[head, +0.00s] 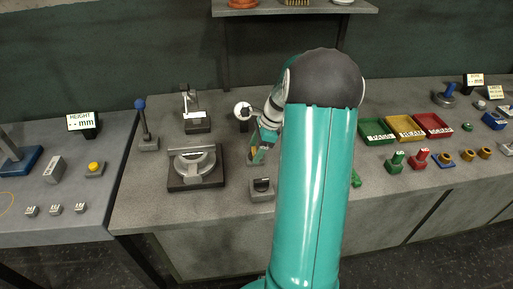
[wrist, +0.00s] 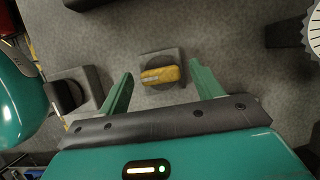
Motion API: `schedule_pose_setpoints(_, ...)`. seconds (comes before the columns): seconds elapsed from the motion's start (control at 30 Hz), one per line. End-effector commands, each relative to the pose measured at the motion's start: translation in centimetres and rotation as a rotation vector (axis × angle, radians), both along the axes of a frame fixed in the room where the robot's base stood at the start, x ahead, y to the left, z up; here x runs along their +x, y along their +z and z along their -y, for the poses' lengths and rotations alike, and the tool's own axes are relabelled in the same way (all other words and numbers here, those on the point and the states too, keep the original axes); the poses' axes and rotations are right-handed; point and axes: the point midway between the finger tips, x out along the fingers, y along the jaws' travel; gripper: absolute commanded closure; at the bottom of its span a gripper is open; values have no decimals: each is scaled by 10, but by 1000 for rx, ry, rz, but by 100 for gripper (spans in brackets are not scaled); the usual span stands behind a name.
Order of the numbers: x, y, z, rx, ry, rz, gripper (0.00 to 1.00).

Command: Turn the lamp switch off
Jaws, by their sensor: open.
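In the wrist view a yellow knob (wrist: 160,75) sits on a dark grey square block (wrist: 176,58). It appears to be the lamp switch, but no label is readable. My gripper (wrist: 162,69) is open, one green finger to each side of the knob in the picture. Contact is not visible, and the height gap cannot be told. In the head view my gripper (head: 259,154) is over the bench, partly hidden by my arm. A round white-faced thing (head: 243,110), possibly the lamp, stands behind it; whether it is lit is unclear.
A second grey block (head: 262,190) with a black knob stands nearer the front edge; it also shows in the wrist view (wrist: 65,94). A round metal fixture (head: 196,168) lies left. Coloured trays (head: 377,131) and small valve parts are right. A shelf (head: 295,9) hangs behind.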

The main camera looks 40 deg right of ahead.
Motion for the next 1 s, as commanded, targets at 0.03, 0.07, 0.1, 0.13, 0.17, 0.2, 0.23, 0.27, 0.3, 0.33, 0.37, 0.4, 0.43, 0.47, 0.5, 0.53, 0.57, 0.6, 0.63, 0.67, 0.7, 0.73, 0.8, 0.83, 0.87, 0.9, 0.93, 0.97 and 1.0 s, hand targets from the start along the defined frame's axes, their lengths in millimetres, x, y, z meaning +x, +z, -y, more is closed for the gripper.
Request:
schedule_pose_setpoints(0.03,0,0,0,0,0,0,35)
schedule_pose_setpoints(0.07,0,0,0,0,0,0,35)
schedule_pose_setpoints(0.1,0,0,0,0,0,0,35)
schedule_pose_setpoints(0.13,0,0,0,0,0,0,35)
schedule_pose_setpoints(0.17,0,0,0,0,0,0,35)
schedule_pose_setpoints(0.2,0,0,0,0,0,0,42)
schedule_pose_setpoints(0.23,0,0,0,0,0,0,48)
schedule_pose_setpoints(0.27,0,0,0,0,0,0,54)
schedule_pose_setpoints(0.3,0,0,0,0,0,0,62)
schedule_pose_setpoints(0.33,0,0,0,0,0,0,68)
schedule_pose_setpoints(0.37,0,0,0,0,0,0,74)
schedule_pose_setpoints(0.4,0,0,0,0,-1,0,79)
schedule_pose_setpoints(0.43,0,0,0,0,-1,0,79)
schedule_pose_setpoints(0.47,0,0,0,0,0,0,79)
schedule_pose_setpoints(0.5,0,0,0,0,0,0,79)
schedule_pose_setpoints(0.53,0,0,0,0,1,0,79)
schedule_pose_setpoints(0.57,0,0,0,0,3,0,79)
schedule_pose_setpoints(0.6,0,0,0,0,7,0,79)
schedule_pose_setpoints(0.63,0,0,1,0,11,-1,79)
schedule_pose_setpoints(0.67,0,0,1,0,17,-1,79)
schedule_pose_setpoints(0.7,0,0,1,0,26,0,79)
schedule_pose_setpoints(0.73,0,0,1,0,34,0,79)
schedule_pose_setpoints(0.8,0,0,1,-1,57,-1,79)
schedule_pose_setpoints(0.83,0,0,1,-1,71,0,79)
schedule_pose_setpoints(0.87,0,0,1,0,86,-2,79)
schedule_pose_setpoints(0.9,1,0,1,-1,108,-1,79)
schedule_pose_setpoints(0.93,1,0,1,-1,127,-1,79)
schedule_pose_setpoints(0.97,1,0,1,0,147,-1,79)
schedule_pose_setpoints(1.0,1,1,1,0,174,0,79)
